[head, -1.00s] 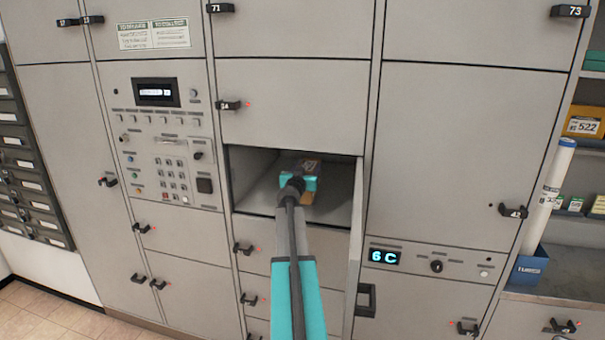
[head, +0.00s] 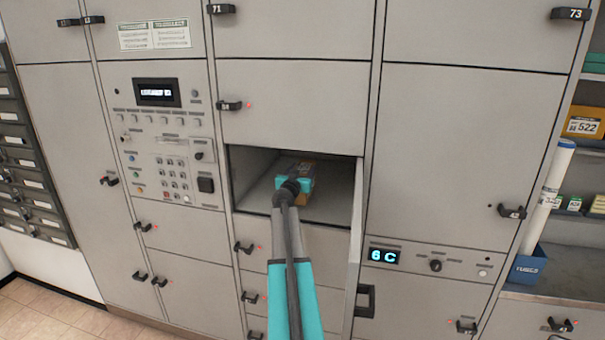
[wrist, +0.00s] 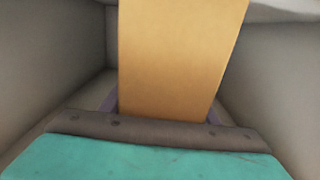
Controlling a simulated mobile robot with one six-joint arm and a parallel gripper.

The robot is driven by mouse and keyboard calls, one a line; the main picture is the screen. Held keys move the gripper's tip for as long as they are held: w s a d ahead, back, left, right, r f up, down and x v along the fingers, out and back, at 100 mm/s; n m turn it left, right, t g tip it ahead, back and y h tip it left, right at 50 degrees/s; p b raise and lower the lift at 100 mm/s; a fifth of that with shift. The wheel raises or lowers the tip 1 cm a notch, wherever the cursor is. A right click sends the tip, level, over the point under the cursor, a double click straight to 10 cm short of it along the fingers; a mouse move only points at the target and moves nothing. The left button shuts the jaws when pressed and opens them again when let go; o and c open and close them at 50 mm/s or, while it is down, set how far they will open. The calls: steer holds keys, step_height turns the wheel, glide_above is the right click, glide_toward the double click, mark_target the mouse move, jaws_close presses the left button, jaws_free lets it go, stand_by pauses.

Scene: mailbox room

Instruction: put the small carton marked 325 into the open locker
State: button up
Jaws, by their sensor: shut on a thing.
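The open locker (head: 258,200) is a grey compartment in the middle of the locker wall, and its door stands open on the right side. My gripper (head: 297,178) is inside its opening, shut on a small orange-brown carton (head: 303,169). In the wrist view the carton (wrist: 180,60) fills the space between the fingers, with grey locker walls on both sides. My teal gripper body (wrist: 150,158) hides its near end. The number on the carton cannot be read. I cannot tell whether the carton touches the locker floor.
The open door (head: 355,225) stands out at the right of the opening. A control panel (head: 170,140) is on the left. On the right, a shelf holds a yellow carton marked 522 (head: 583,122), and a blue bin (head: 528,263) holds a white tube. Closed lockers surround the opening.

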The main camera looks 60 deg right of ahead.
steer(key=shift+f, duration=0.8)
steer(key=shift+f, duration=0.15)
steer(key=o, duration=1.7)
steer(key=shift+o, duration=0.2)
steer(key=shift+r, duration=0.2)
steer(key=shift+b+v, duration=0.55)
steer(key=shift+v, duration=1.2)
steer(key=b+v, duration=0.3)
steer(key=v, duration=0.5)
steer(key=shift+a, duration=0.25)
